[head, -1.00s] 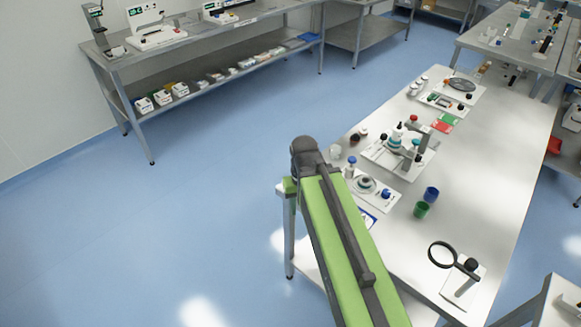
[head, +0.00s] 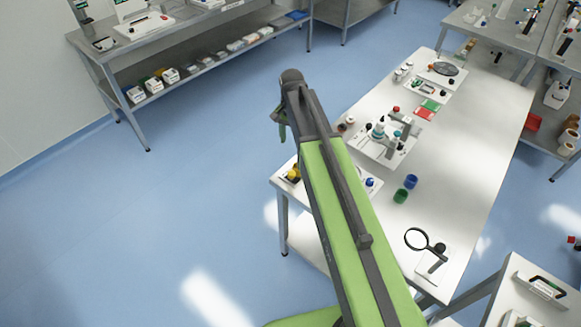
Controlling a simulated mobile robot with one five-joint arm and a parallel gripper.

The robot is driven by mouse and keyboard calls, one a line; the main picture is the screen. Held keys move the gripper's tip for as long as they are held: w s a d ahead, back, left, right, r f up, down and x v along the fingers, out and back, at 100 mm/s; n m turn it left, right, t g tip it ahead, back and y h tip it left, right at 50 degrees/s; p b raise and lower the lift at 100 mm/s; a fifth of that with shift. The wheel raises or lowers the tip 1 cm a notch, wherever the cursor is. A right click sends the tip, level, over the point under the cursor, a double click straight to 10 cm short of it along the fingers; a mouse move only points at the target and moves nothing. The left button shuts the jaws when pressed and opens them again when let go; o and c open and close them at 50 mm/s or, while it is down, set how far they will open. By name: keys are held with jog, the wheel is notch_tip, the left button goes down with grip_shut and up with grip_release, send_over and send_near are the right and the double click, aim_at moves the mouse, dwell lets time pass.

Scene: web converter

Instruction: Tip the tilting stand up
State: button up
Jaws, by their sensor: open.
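My green and dark grey arm reaches up from the bottom of the head view. Its far end is bent down, and part of my gripper (head: 279,122) shows at the left of it, over blue floor beside the long white table. The gripper is open; its fingertips are small and partly hidden. I cannot tell for sure which item is the tilting stand. A white-based device with teal parts and a grey upright (head: 388,137) stands on the table, right of my arm. A small device with a yellow part (head: 292,174) sits at the table's near left corner, partly behind my arm.
The white table (head: 447,165) has a wide clear area on its right. A blue cup (head: 411,181), a green cup (head: 401,196) and a magnifier on a stand (head: 418,239) stand on it. A grey shelved bench (head: 180,45) is at the back left. Open floor lies left.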

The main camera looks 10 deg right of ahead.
aim_at(291, 173)
notch_tip(291, 173, down, 18)
jog(key=b, duration=1.7)
jog(key=shift+r, duration=0.3)
jog(key=shift+c, duration=0.4)
grip_shut()
